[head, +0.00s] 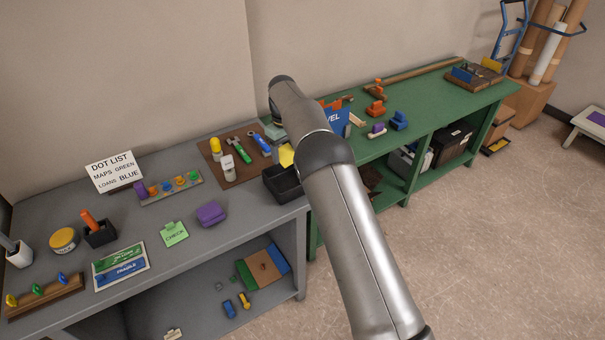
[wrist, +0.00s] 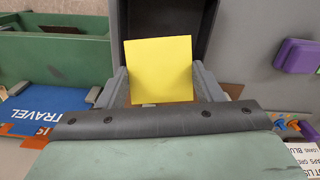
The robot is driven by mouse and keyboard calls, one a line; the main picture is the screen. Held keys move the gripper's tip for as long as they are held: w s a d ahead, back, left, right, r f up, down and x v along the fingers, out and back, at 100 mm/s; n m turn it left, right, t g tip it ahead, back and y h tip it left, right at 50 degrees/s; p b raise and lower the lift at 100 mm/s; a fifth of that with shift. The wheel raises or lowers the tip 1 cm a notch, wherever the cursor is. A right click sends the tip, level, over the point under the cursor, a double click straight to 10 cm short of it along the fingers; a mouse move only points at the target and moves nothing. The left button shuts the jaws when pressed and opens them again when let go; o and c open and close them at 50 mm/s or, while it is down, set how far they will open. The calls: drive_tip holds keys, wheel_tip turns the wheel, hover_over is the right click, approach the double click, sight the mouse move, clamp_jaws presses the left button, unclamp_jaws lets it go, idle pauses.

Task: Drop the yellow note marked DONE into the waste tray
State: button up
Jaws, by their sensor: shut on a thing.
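A plain yellow note (wrist: 158,68) stands between the two fingers of my gripper (wrist: 158,88) in the wrist view. My gripper is shut on it. No writing shows on the side I see. The note also shows in the head view (head: 286,156), above the black waste tray (head: 286,194). In the wrist view the dark tray (wrist: 197,22) lies behind the note, and the note covers part of its inside. My arm hides the tray's right side in the head view.
The tray stands at the right end of the grey bench, beside the green bench. A brown tool mat (head: 238,173) lies behind it. A purple block (head: 211,214) and a green CHECK note (head: 174,233) lie to its left. A blue TRAVEL piece (wrist: 45,112) is at left in the wrist view.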

drive_tip(key=shift+w+d+f, duration=0.1)
drive_tip(key=shift+w+d, duration=0.15)
drive_tip(key=shift+d, duration=0.05)
drive_tip(key=shift+f, duration=0.15)
drive_tip(key=shift+s+a+f+b, duration=0.1)
drive_tip(key=shift+f+b, duration=0.25)
drive_tip(key=shift+b, duration=0.1)
drive_tip(key=shift+f+b, duration=1.6)
drive_tip(key=shift+f, duration=0.8)
drive_tip(key=o, duration=1.1)
drive_tip(key=shift+r, duration=0.1)
drive_tip(key=shift+c, duration=0.2)
